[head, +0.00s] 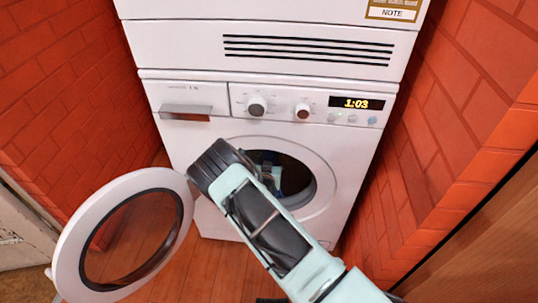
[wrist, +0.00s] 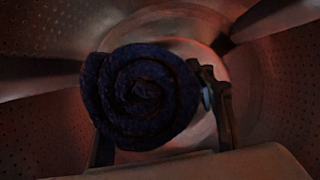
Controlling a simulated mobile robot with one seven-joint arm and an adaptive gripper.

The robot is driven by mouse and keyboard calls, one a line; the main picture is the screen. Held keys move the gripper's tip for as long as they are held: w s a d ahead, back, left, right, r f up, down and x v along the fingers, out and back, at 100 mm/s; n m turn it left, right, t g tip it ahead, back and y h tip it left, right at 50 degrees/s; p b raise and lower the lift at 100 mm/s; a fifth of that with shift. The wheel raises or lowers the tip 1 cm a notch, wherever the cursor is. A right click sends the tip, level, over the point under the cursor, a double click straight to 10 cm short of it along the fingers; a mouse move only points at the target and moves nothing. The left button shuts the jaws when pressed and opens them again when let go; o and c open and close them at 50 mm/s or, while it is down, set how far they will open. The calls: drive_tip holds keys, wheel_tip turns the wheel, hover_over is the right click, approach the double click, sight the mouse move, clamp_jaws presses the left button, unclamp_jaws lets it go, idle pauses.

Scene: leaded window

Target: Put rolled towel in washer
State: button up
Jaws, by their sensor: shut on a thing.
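The washer (head: 185,155) is white and stands in the middle of the head view. Its round door (head: 67,250) hangs open to the left. My gripper (wrist: 155,125) is inside the washer drum (wrist: 50,115) and shut on a dark blue rolled towel (wrist: 140,95). The towel's spiral end faces the wrist camera, between the fingers. Dark perforated drum walls surround it in the wrist view. In the head view my arm enters the door opening, and the arm and the dark interior hide the towel. I cannot tell whether the towel touches the drum.
Another white appliance (head: 200,45) with a slotted vent sits on top of the washer. Red brick walls (head: 60,80) close in on both sides. A brown wooden panel (head: 490,235) stands at the lower right. Wooden floor (head: 200,265) shows in front.

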drive_tip(key=shift+w+f, duration=0.4)
drive_tip(key=shift+f, duration=0.1)
drive_tip(key=o, duration=1.3)
drive_tip(key=shift+s, duration=0.1)
drive_tip(key=v, duration=1.1)
drive_tip(key=shift+s+r, duration=0.15)
drive_tip(key=shift+s, duration=0.25)
